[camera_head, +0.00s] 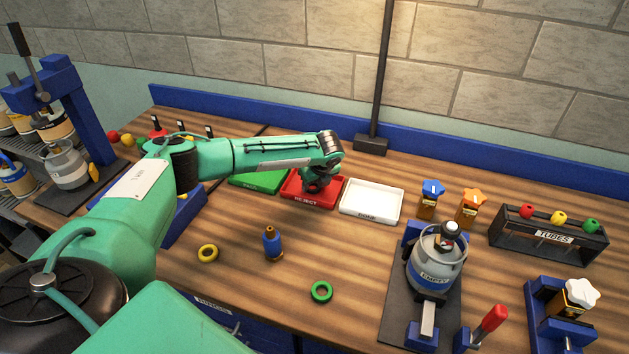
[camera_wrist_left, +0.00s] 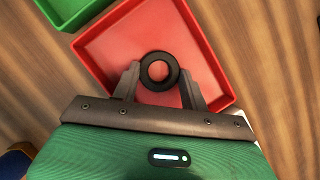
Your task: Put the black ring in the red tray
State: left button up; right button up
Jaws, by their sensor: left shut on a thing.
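The black ring (camera_wrist_left: 159,70) is between the fingertips of my left gripper (camera_wrist_left: 160,82), which is shut on it. In the left wrist view, the ring is over the red tray (camera_wrist_left: 110,50); I cannot tell whether it touches the tray floor. In the head view, the left gripper (camera_head: 316,186) is at the red tray (camera_head: 318,203), which is labelled REJECT, and the ring is hidden there. My right gripper is not in view.
A green tray (camera_head: 262,180) is left of the red one and a white tray (camera_head: 371,201) is right of it. Gas canister (camera_head: 436,262) stands at right.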

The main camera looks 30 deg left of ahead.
pick_arm(q)
jog(key=o, duration=1)
jog(key=shift+c, duration=0.2)
jog(key=shift+r, duration=0.25)
jog(key=b+v, duration=0.2)
jog(key=v, duration=1)
jog(key=shift+r, duration=0.3)
